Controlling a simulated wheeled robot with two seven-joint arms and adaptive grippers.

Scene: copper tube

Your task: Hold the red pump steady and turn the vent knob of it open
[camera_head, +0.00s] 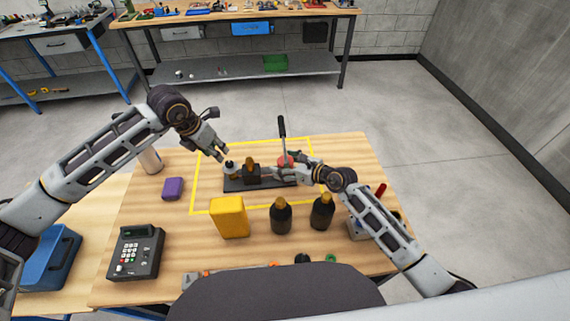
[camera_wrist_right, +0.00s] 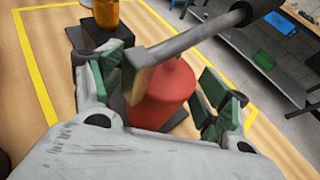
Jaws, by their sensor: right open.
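The red pump (camera_head: 284,161) stands at the right end of a dark base plate (camera_head: 238,186), with a lever (camera_head: 283,136) rising from it. My right gripper (camera_head: 280,174) is low at the pump. In the right wrist view the open fingers (camera_wrist_right: 165,95) are on both sides of the red body (camera_wrist_right: 168,88), and a grey lever bar crosses above it. An amber part (camera_head: 250,163) on a black block shows left of the pump. My left gripper (camera_head: 223,156) is above the left end of the plate, close to a small dark-topped piece (camera_head: 231,168); its jaw gap is unclear. I cannot make out the vent knob for certain.
Yellow tape (camera_head: 192,190) outlines the area around the plate. A yellow container (camera_head: 229,217) and two dark bottles (camera_head: 281,216) (camera_head: 322,212) stand in front. A purple block (camera_head: 173,188) and a keypad device (camera_head: 136,252) are at the left.

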